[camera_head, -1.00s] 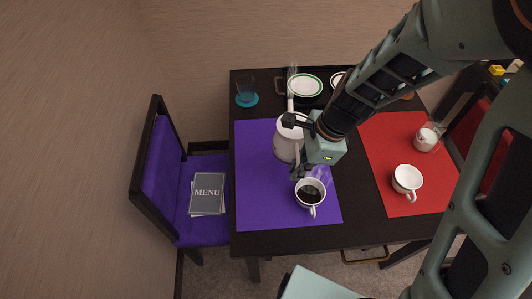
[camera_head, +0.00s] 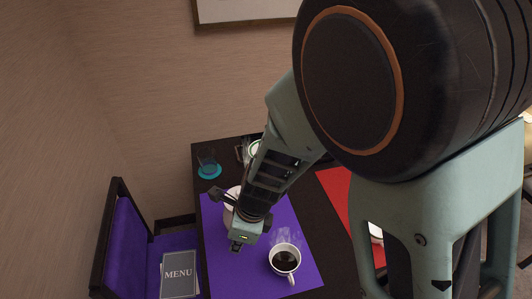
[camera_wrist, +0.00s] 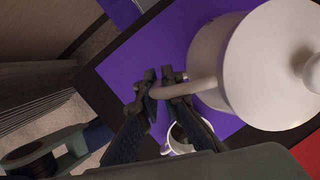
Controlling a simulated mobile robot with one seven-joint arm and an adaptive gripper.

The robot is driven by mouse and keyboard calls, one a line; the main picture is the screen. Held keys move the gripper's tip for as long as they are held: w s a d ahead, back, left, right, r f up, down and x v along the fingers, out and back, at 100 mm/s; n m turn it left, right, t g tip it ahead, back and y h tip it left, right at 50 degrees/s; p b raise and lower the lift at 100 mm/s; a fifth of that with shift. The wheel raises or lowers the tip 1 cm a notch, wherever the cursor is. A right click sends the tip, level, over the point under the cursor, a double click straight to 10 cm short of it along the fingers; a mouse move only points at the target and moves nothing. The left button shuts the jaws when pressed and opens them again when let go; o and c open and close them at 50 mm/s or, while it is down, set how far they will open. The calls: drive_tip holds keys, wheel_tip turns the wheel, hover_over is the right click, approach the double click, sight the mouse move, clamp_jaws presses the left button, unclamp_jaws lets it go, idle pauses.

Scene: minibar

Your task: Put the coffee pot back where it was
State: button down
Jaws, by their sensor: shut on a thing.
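The white coffee pot (camera_wrist: 235,75) fills the right of the wrist view, with its lid towards the camera. In the head view only a small part of the coffee pot (camera_head: 232,198) shows beside my arm, over the purple placemat (camera_head: 220,275). My gripper (camera_wrist: 167,88) is shut on the pot's curved handle. I cannot tell whether the pot's base touches the mat. A white cup of steaming dark coffee (camera_head: 285,261) stands on the mat to the right of my gripper.
A blue glass on a teal coaster (camera_head: 209,170) stands at the table's back left. A plate (camera_head: 254,150) shows partly behind my arm. A red placemat (camera_head: 336,190) lies to the right, mostly hidden. A purple chair holds a menu (camera_head: 179,274).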

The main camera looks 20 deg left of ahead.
drive_tip(key=w+a+f, duration=0.1)
drive_tip(key=a+f, duration=0.1)
drive_tip(key=w+a+f, duration=0.1)
drive_tip(key=w+f, duration=0.1)
drive_tip(key=w+a+f, duration=0.2)
drive_tip(key=shift+a+f+b, duration=0.3)
drive_tip(key=shift+b, duration=0.05)
drive_tip(key=shift+w+f+b, duration=0.1)
drive_tip(key=shift+f+b, duration=0.25)
drive_tip(key=shift+f, duration=1.3)
drive_tip(key=shift+f, duration=0.2)
drive_tip(key=c, duration=2.1)
unclamp_jaws()
